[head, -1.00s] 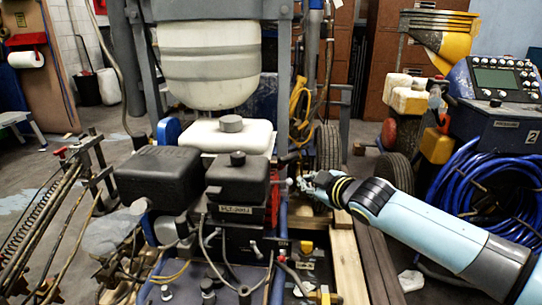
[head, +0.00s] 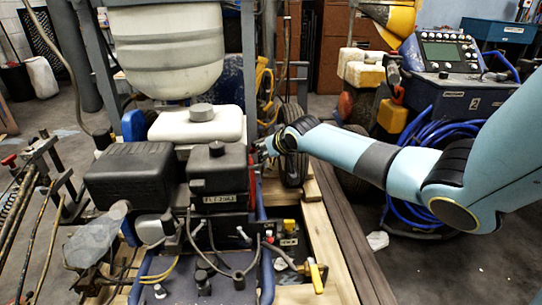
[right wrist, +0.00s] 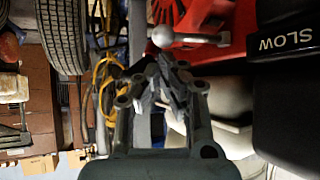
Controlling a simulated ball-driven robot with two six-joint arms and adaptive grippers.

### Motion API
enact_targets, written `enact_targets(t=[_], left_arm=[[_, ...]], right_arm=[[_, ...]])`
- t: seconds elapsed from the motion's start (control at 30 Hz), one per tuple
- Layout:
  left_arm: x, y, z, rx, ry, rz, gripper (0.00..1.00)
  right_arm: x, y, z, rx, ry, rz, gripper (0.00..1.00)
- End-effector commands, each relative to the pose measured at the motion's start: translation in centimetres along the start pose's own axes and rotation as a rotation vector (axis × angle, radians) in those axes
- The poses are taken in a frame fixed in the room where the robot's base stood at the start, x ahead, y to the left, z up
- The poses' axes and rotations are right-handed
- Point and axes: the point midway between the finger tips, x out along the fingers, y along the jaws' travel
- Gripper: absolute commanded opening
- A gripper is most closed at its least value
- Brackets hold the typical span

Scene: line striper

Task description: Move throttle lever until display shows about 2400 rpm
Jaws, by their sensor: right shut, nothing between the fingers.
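The throttle lever (right wrist: 165,37) shows in the right wrist view as a metal rod with a round ball end, in front of a red plate (right wrist: 205,18). A black part beside it carries the word SLOW. My right gripper (right wrist: 165,82) is shut and empty; its fingertips appear close to the lever, but I cannot tell whether they touch it. In the head view my right gripper (head: 264,150) is at the right side of the black engine (head: 217,170), where the lever is hard to make out. No rpm number is readable. My left gripper is not in view.
A blue console with a screen (head: 445,52) stands at the back right above coiled blue hose (head: 415,190). A white tank (head: 195,125) sits behind the engine. A yellow-handled valve (head: 316,276) is at the front. Wooden planks (head: 330,250) run along the right.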

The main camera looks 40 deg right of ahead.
Motion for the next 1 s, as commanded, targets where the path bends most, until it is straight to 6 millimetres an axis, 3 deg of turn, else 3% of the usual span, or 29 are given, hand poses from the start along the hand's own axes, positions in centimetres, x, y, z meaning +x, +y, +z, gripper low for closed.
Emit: enact_targets(t=[0.2,0.67,1.0], left_arm=[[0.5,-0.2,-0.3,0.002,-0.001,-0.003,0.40],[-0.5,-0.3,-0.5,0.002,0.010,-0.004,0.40],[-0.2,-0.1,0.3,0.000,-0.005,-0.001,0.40]], right_arm=[[1.3,0.0,0.0,-0.001,0.000,0.000,0.00],[1.1,-1.0,0.2,-0.006,0.002,-0.011,0.00],[1.2,-0.9,0.5,-0.009,0.000,-0.010,0.00]])
